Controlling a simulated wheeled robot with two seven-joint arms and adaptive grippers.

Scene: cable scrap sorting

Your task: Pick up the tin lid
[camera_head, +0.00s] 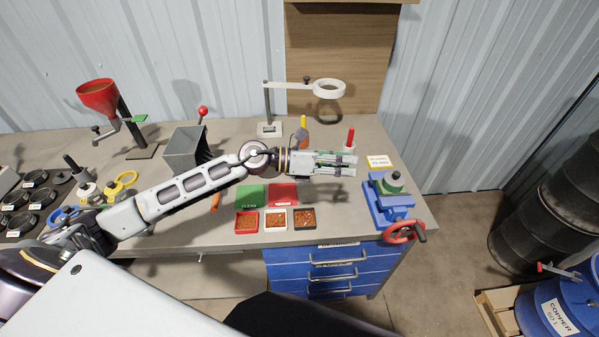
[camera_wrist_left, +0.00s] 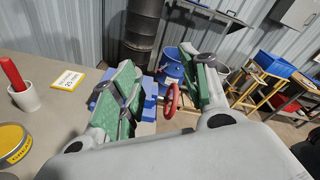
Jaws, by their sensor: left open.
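My left gripper (camera_head: 335,163) is open and empty, above the bench right of its middle, with its fingers pointing right. Its two green-padded fingers stand apart in the left wrist view (camera_wrist_left: 160,75). I cannot pick out a tin lid for certain. My right gripper is not in view.
A white cup (camera_head: 348,149) with a red handle and a yellow sign (camera_head: 379,161) are near the gripper. A ring-lamp stand (camera_head: 268,129) is behind it. Green and red mats (camera_head: 283,192) and small trays (camera_head: 275,220) lie in front. The bench's right end is close.

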